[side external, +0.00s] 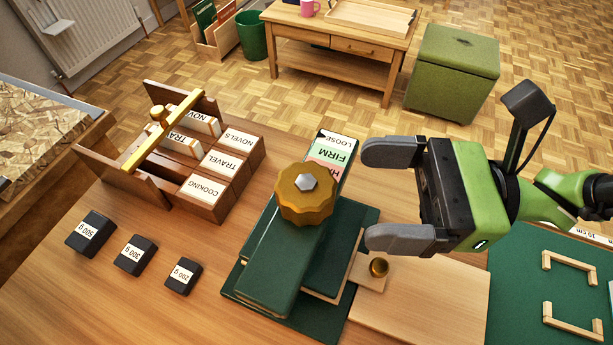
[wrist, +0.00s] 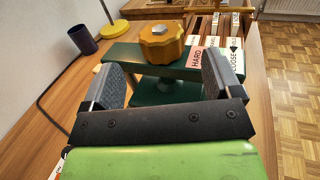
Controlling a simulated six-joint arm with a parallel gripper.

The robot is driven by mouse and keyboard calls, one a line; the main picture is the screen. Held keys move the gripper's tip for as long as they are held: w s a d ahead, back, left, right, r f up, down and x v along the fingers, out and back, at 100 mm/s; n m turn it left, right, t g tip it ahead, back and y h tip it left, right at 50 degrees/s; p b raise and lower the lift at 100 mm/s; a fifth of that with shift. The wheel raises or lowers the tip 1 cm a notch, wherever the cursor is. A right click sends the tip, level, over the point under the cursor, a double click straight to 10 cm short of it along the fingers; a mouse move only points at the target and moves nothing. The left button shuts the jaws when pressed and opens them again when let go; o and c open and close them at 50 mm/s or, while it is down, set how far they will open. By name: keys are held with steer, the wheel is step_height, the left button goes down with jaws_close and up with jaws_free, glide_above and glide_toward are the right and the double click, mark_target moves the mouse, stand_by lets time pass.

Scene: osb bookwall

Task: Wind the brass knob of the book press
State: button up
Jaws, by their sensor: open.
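The book press (side external: 272,265) is dark green and stands on the wooden table. Its brass knob (side external: 304,194), scalloped with a grey hex centre, sits on top of the press beam. A scale reading LOOSE, FIRM and a partly covered third label (side external: 335,150) lies along the beam behind the knob. My gripper (side external: 390,194) is open and empty, to the right of the knob, its fingers pointing at it and apart from it. In the wrist view the knob (wrist: 161,42) shows ahead, between and beyond the two fingertips (wrist: 166,75); the label HARD is readable there.
Left of the press are a wooden card box (side external: 210,180) with a brass bar and several black weights (side external: 135,255). A small brass ball on a wooden block (side external: 378,267) stands below my lower finger.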

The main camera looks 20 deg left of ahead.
mark_target(307, 184)
steer(key=x, duration=0.7)
steer(key=shift+a, duration=0.25)
steer(key=c, duration=0.9)
